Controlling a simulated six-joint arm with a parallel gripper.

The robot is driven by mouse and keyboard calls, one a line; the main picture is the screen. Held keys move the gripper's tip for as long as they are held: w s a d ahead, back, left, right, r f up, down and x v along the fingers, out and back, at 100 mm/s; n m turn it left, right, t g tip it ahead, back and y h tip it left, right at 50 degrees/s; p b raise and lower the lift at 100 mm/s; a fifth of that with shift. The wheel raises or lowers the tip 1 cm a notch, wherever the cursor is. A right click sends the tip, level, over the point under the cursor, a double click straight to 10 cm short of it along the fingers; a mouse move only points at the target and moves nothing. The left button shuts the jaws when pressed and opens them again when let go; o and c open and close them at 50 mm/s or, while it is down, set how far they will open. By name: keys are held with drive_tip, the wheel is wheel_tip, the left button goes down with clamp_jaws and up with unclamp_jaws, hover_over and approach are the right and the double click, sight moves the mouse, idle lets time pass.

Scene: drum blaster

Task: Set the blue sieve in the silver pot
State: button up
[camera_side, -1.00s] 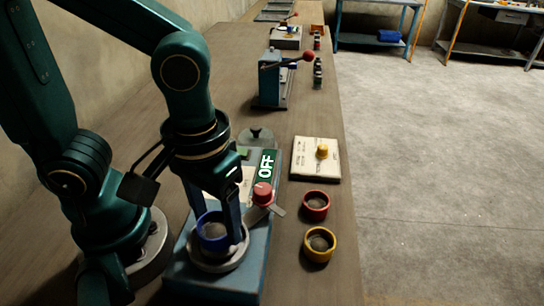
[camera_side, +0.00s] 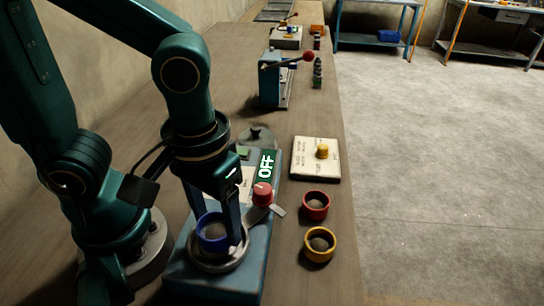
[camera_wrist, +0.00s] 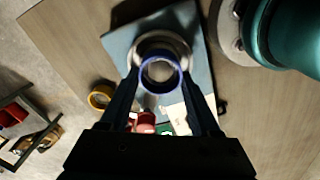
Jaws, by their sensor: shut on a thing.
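The blue sieve (camera_side: 212,233) is a ring held between the fingers of my gripper (camera_side: 216,238), which is shut on it. In the wrist view the blue sieve (camera_wrist: 161,72) sits between the fingertips of my gripper (camera_wrist: 160,88). The silver pot (camera_side: 222,266) is a round metal rim on the blue machine base, directly below the sieve. The silver pot (camera_wrist: 162,42) also shows around and behind the sieve in the wrist view. The sieve overlaps the pot's mouth; I cannot tell whether it touches the pot.
A red sieve (camera_side: 315,205) and a yellow sieve (camera_side: 319,244) rest on the table right of the machine. A cream panel with a yellow knob (camera_side: 322,151) lies farther back.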

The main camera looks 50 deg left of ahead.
drive_tip(key=shift+f, duration=0.75)
idle(1.2)
drive_tip(key=o, duration=1.5)
drive_tip(key=shift+c, duration=0.4)
drive_tip(key=shift+o, duration=0.4)
drive_tip(key=shift+r, duration=3.05)
